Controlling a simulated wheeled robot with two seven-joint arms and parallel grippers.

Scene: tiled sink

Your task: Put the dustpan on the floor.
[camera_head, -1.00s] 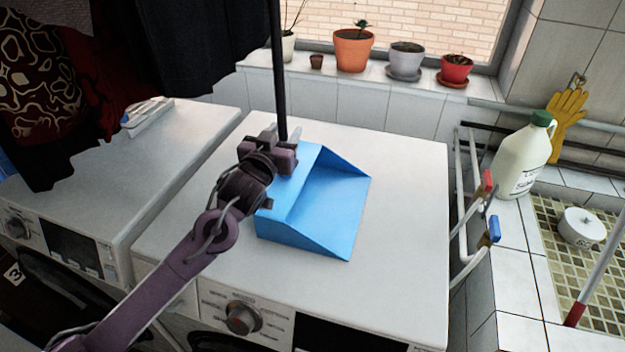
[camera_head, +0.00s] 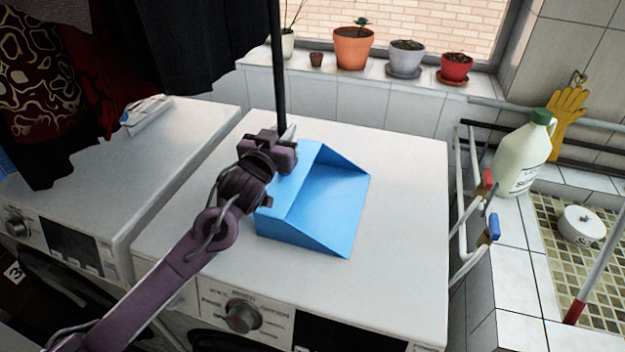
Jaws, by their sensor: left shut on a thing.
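The blue dustpan (camera_head: 325,200) sits on top of the right white washing machine (camera_head: 405,200), its open side facing right. Its long black handle (camera_head: 276,70) rises upright from the pan's back left. My left gripper (camera_head: 284,137) is shut on the handle near its base, just above the pan. The gripper and wrist hide part of the pan's left side. My right gripper is not in view.
Another white machine (camera_head: 165,150) stands at left, with dark clothes (camera_head: 195,50) hanging above it. Potted plants (camera_head: 353,47) line the back sill. A white rack (camera_head: 462,200), a bottle (camera_head: 524,155) and the tiled sink (camera_head: 560,255) are at right. The floor is not clearly visible.

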